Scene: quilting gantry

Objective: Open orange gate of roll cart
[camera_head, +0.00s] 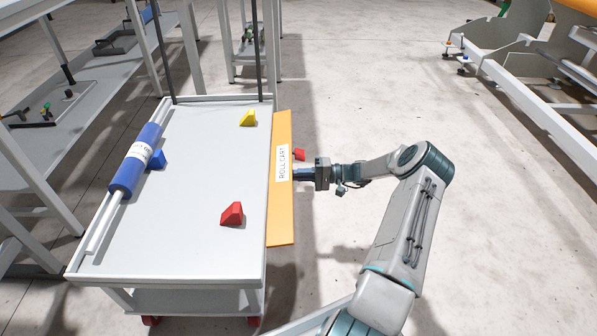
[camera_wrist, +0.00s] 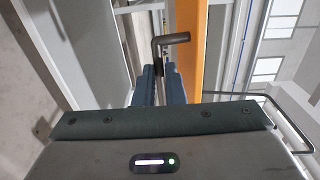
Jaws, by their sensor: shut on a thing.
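The roll cart (camera_head: 195,240) is a light grey flat-topped cart at the left of the head view. Its orange gate (camera_head: 281,222) runs along the cart's right edge and bears a white "ROLL CART" label (camera_head: 283,162). The label faces up toward the head camera; I cannot tell the gate's exact tilt. My gripper (camera_head: 298,174) is at the gate's outer side, near its middle. In the wrist view, my gripper (camera_wrist: 160,80) is shut on a dark bent handle (camera_wrist: 174,39), beside the orange gate (camera_wrist: 190,50). The fingers hide the handle's lower part.
A blue roll (camera_head: 137,160) lies along the cart's left side by a blue wedge (camera_head: 157,160). Yellow (camera_head: 248,119) and red (camera_head: 232,214) wedges sit on top. A small red piece (camera_head: 299,154) shows beyond my gripper. Floor right of the cart is clear; a white frame (camera_head: 530,110) stands farther right.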

